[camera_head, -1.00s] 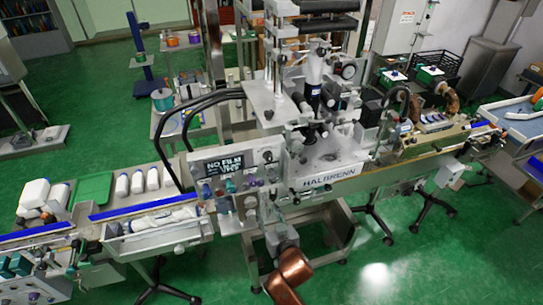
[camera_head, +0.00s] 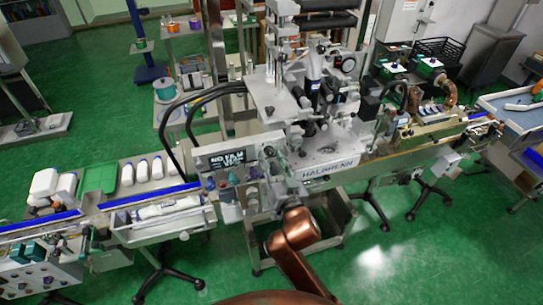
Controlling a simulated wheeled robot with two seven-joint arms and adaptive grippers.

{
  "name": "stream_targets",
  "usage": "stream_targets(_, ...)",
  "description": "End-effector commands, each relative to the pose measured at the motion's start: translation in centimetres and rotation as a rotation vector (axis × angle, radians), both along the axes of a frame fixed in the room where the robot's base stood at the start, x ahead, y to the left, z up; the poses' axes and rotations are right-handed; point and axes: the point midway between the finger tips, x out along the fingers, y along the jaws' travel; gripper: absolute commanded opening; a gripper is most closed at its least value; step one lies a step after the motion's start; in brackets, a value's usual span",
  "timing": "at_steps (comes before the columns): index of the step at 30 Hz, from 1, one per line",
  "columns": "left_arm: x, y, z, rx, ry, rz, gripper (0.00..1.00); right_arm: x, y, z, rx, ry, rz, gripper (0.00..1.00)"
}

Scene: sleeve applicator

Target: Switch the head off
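The sleeve applicator, lettered HALBRENN (camera_head: 331,171), stands in the middle with its grey head (camera_head: 318,95) above it. Its control panel has a dark display (camera_head: 219,161), whose text seems to begin "NO FILM". A row of small coloured knobs and buttons (camera_head: 233,178) sits below the display. I cannot tell which control is the head switch or how it is set. My copper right arm rises from the bottom. My grey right gripper (camera_head: 276,174) is in front of the panel's right part and hides some controls. Its fingers are too small to read, and contact is unclear. My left gripper is out of view.
A conveyor with a blue rail (camera_head: 150,196) runs left from the machine. White bottles (camera_head: 141,171) and a green tray (camera_head: 100,178) lie behind it. Black hoses (camera_head: 178,112) arch beside the panel. Green floor (camera_head: 385,262) is free at the front right.

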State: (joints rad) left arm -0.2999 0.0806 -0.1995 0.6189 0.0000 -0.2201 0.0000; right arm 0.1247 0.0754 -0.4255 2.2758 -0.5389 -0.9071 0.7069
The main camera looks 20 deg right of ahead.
Motion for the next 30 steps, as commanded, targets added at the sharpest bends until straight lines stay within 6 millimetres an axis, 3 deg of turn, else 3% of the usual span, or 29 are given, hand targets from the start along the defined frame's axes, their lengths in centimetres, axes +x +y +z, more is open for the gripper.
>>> stream_targets(10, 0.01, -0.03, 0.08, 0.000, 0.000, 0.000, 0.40, 0.50, -0.02, -0.04, 0.000, 0.000, 0.000, 0.36)
stream_targets(25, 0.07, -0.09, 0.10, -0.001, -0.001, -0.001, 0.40, 0.48, 0.01, -0.04, 0.000, 0.000, 0.000, 0.01)
stream_targets(30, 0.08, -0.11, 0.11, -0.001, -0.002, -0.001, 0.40, 0.48, 0.01, -0.03, -0.001, 0.000, 0.000, 0.00)
